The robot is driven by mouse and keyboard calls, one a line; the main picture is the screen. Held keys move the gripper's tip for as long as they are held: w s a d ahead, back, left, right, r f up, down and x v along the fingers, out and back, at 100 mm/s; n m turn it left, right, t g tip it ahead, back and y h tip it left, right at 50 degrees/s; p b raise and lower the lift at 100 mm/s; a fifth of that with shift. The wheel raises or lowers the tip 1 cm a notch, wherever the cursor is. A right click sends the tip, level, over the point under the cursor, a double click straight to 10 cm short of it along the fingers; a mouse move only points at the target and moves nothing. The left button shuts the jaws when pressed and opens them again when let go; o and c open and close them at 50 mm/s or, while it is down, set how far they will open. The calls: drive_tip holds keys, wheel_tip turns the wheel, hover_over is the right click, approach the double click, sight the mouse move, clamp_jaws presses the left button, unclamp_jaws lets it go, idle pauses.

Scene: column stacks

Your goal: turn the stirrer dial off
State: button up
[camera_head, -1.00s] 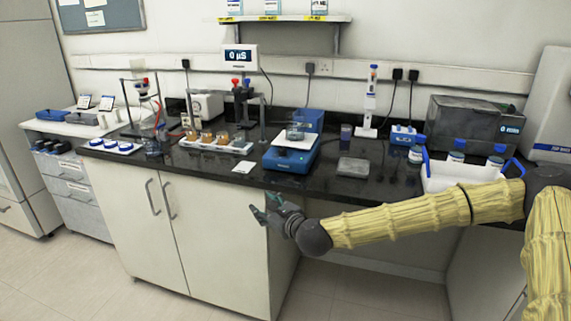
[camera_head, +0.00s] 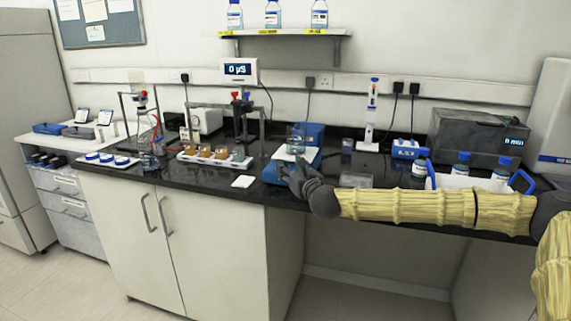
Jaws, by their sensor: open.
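The stirrer (camera_head: 272,173) is a blue box with a white top plate near the front edge of the black bench. A glass beaker (camera_head: 296,140) stands on its top. My gripper (camera_head: 290,170) is open and empty, in front of the stirrer's right part in this view. It hides much of the stirrer's front, and I cannot make out the dial. Whether the gripper touches the stirrer cannot be told.
A white card (camera_head: 243,181) lies left of the stirrer on the bench. A white tray of small beakers (camera_head: 218,159) stands farther left. A grey flat block (camera_head: 356,180) lies just behind my arm. Blue-capped bottles (camera_head: 461,165) stand at the right.

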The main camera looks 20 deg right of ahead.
sight(285, 163)
drive_tip(key=shift+w+a, duration=0.15)
drive_tip(key=shift+w, duration=0.75)
drive_tip(key=shift+w+a, duration=0.15)
drive_tip(key=shift+w, duration=0.7)
